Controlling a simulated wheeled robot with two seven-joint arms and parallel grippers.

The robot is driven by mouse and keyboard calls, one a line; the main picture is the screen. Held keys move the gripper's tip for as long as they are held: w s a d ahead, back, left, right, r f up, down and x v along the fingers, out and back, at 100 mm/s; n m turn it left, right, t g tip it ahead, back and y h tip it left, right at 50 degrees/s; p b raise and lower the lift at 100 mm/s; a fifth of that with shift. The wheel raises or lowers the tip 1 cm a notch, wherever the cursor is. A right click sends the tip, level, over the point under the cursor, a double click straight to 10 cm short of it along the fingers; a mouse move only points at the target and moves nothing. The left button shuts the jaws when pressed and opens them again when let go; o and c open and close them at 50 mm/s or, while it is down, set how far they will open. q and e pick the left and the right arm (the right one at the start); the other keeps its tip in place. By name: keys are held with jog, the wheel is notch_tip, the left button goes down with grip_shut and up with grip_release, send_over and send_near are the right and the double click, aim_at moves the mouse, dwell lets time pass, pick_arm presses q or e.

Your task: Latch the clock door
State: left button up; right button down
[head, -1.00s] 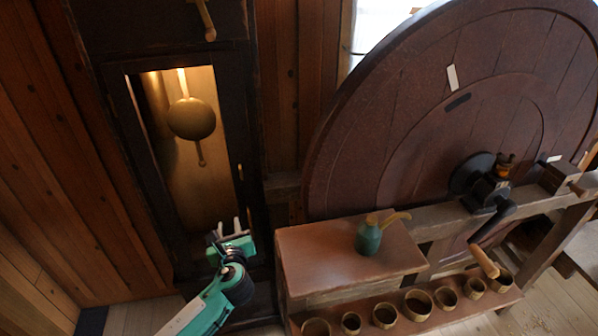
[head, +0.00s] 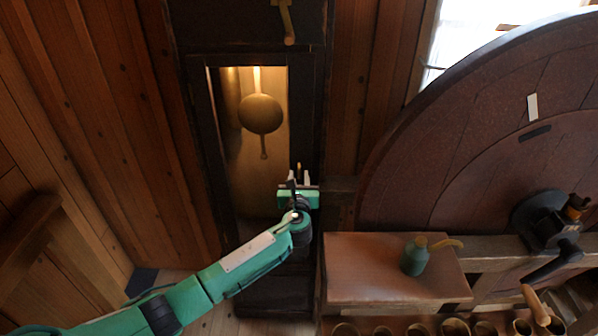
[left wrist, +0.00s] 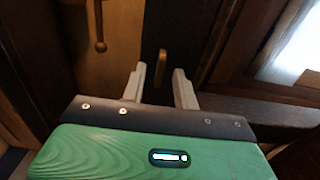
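The tall dark clock door (head: 304,110) has a lit opening with a brass pendulum (head: 260,114) behind it. A small upright brass latch (left wrist: 160,68) is on the dark wood at the right of that opening. My left gripper (head: 298,178) is at the door's right side, in front of the latch, and partly hides it in the head view. In the left wrist view its two pale fingers (left wrist: 159,72) are open, with the latch showing between and beyond the tips. I cannot tell whether they touch it. My right gripper is not in view.
Right of the clock is a reddish-brown bench top (head: 385,285) with a green oil can (head: 414,258). A large wooden wheel (head: 490,150) with a crank stands behind it. Several small wooden cups line the front (head: 455,327). A plank wall closes the left side.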

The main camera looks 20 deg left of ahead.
pick_arm(q)
jog(key=shift+x, duration=1)
grip_shut()
